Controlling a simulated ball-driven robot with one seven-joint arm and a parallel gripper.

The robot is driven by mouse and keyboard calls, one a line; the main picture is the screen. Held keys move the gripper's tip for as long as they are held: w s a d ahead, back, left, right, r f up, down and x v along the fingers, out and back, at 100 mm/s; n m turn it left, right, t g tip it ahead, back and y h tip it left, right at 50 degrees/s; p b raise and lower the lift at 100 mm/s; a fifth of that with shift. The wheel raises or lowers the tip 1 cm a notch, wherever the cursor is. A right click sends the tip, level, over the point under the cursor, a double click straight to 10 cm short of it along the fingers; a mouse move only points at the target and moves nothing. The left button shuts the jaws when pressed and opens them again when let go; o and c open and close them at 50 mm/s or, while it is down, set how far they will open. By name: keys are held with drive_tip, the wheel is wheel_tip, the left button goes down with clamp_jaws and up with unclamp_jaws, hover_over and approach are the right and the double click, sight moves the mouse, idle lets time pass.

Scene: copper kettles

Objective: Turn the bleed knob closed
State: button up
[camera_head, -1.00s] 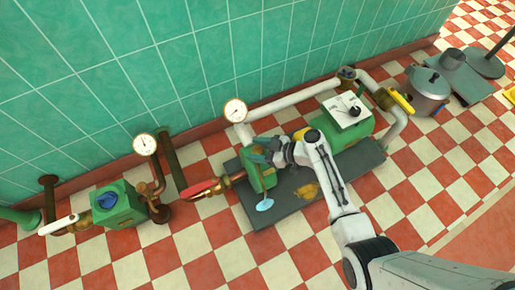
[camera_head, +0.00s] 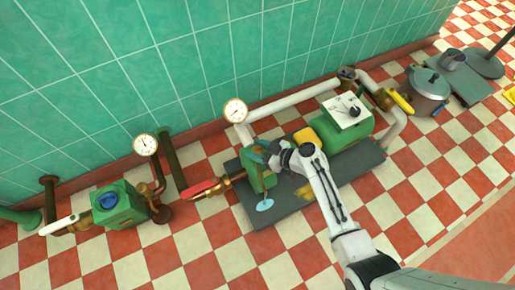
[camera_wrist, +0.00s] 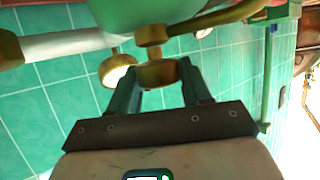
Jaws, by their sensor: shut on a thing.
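In the wrist view, the two teal fingers of my gripper (camera_wrist: 161,88) stand on either side of a brass knob (camera_wrist: 158,72) under a green body (camera_wrist: 150,12). The gripper is shut on this knob, which I take to be the bleed knob; its turn angle cannot be read. In the head view, my gripper (camera_head: 266,153) is at the top of the green pump housing (camera_head: 258,178), on the dark base plate (camera_head: 290,212). My wrist and arm hide the knob there.
A red-handled valve (camera_head: 201,188) joins the pump's left side. A round gauge (camera_head: 235,110) stands behind it, and a white panel (camera_head: 348,110) sits to the right. A light-blue disc (camera_head: 264,205) is at the plate's front. A grey pot (camera_head: 428,90) stands far right. Checkered floor in front is open.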

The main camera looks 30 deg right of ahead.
drive_tip(key=m+h+p, duration=0.1)
drive_tip(key=m+t+h+p, duration=0.1)
drive_tip(key=m+h, duration=0.1)
drive_tip(key=shift+a+r+t, duration=0.1)
drive_tip(key=shift+r+t, duration=0.1)
drive_tip(key=shift+t, duration=0.1)
drive_tip(key=shift+m+t+h+p, duration=0.3)
drive_tip(key=shift+m+h+p, duration=0.65)
drive_tip(key=shift+p, duration=0.25)
drive_tip(key=shift+f+m+h+p, duration=0.1)
drive_tip(key=shift+m+h+p, duration=0.55)
drive_tip(key=shift+h+p, duration=0.3)
drive_tip(key=shift+m+h+p, duration=1)
drive_tip(key=shift+h+p, duration=0.1)
drive_tip(key=shift+p, duration=0.55)
drive_tip(key=shift+w+m+h+p, duration=0.1)
drive_tip(key=shift+m+h+p, duration=0.5)
drive_tip(key=shift+h, duration=0.1)
drive_tip(key=m+g+h, duration=0.1)
drive_tip(key=h, duration=0.1)
drive_tip(key=m+g+h+b, duration=0.1)
drive_tip(key=m+h, duration=0.1)
drive_tip(key=shift+f+m, duration=0.2)
drive_tip(key=shift+m, duration=0.1)
drive_tip(key=shift+m+g+h+b, duration=0.8)
drive_tip(key=shift+m+h, duration=0.3)
drive_tip(key=shift+m, duration=0.1)
drive_tip(key=shift+r+m, duration=0.1)
drive_tip(key=shift+m, duration=0.2)
